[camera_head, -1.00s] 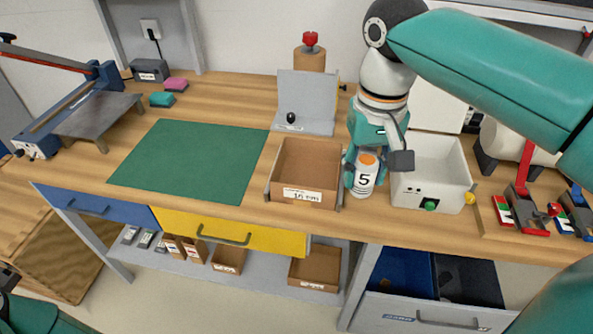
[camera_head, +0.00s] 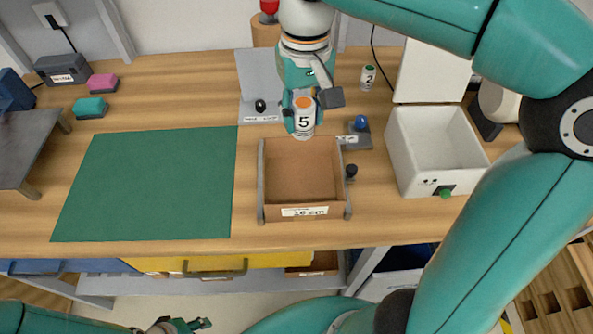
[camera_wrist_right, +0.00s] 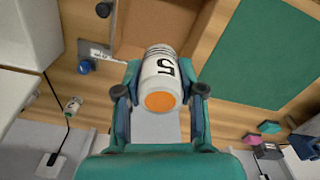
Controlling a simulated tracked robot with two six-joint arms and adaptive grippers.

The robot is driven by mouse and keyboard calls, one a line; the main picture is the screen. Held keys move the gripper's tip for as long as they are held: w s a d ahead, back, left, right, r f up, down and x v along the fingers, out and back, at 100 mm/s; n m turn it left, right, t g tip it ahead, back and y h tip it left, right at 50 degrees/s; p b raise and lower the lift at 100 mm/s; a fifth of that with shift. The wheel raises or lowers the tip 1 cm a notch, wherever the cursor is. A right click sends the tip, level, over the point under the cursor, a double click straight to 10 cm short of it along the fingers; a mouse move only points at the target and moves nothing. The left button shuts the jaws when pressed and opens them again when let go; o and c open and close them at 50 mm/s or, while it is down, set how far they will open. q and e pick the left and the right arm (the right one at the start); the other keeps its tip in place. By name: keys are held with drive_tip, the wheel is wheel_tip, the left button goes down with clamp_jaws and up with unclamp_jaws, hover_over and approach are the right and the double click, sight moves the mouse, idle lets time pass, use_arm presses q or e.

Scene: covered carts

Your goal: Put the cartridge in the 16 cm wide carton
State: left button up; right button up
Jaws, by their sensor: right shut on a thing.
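The cartridge is a white cylinder (camera_head: 304,121) with a black 5 and an orange cap. My right gripper (camera_head: 303,104) is shut on it and holds it roughly upright at the far edge of the open brown carton (camera_head: 301,213). In the right wrist view the cartridge (camera_wrist_right: 160,78) sits between the fingers, with the carton (camera_wrist_right: 150,28) beyond it. The carton looks empty and stands between grey side holders; its front label is hard to read. My left gripper (camera_head: 190,323) shows only partly at the bottom edge; its opening is unclear.
A green mat (camera_head: 150,187) lies left of the carton. A white open bin (camera_head: 438,150) stands to the right. A small block with a blue knob (camera_head: 359,130) and a grey upright stand (camera_head: 258,88) are near the carton's far side. Another can, marked 2 (camera_head: 368,77), stands behind.

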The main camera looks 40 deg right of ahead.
sight(302, 135)
wheel_tip(302, 135, down, 17)
drive_tip(key=shift+w+f+b, duration=0.1)
drive_tip(key=shift+b, duration=0.4)
drive_tip(key=shift+f, duration=0.1)
drive_tip(key=o, duration=1.2)
wheel_tip(302, 135, up, 12)
drive_tip(key=shift+r+p, duration=0.15)
drive_tip(key=shift+p, duration=0.25)
